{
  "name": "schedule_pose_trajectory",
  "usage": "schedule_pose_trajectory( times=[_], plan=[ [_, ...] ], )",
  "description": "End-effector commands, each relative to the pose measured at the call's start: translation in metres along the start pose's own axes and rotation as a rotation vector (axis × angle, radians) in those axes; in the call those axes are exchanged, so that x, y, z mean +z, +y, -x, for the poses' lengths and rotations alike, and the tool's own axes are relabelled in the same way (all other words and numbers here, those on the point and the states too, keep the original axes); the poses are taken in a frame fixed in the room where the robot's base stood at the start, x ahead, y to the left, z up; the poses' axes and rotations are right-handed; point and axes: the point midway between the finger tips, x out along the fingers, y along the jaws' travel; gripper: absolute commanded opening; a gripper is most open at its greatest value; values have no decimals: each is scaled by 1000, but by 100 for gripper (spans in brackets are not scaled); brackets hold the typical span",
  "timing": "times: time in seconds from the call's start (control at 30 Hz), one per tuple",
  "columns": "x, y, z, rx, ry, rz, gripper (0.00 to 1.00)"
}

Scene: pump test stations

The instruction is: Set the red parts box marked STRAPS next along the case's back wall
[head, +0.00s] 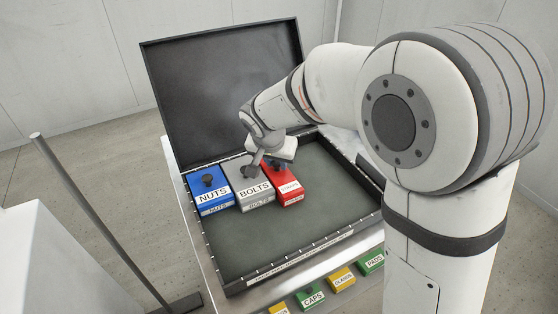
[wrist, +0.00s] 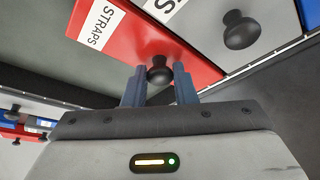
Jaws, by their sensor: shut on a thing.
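The red STRAPS box (head: 287,188) is inside the open black case (head: 240,289), at the right end of a row along its back wall. It sits right beside the grey BOLTS box (head: 253,192); the blue NUTS box (head: 211,191) is at the row's left. My gripper (head: 277,153) is over the red box, and my wrist partly hides the box's back. In the wrist view, my gripper (wrist: 159,68) is shut on the black knob (wrist: 159,75) of the red box (wrist: 145,40). I cannot tell whether the box rests fully on the case floor.
The case's lid (head: 220,90) stands open at the back. The case floor (head: 310,225) is clear at the front and right. Several yellow and green boxes, including CAPS (head: 311,298), stand in front of the case. A grey pole (head: 95,215) stands at left.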

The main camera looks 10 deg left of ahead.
Motion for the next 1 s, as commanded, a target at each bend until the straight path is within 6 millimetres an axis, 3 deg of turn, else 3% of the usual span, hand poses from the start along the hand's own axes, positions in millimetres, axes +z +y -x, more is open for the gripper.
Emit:
schedule_pose_trajectory(
  times=[0.43, 0.47, 0.5, 0.77, 1.0],
  plan=[
    [0, 0, -1, -1, 1, 0, 0],
    [0, 0, -1, -1, 1, 0, 26],
    [0, 0, -1, -1, 1, 0, 30],
    [0, 0, -1, 0, 0, 0, 50],
    [0, 0, 0, 0, 0, 0, 50]
  ],
)
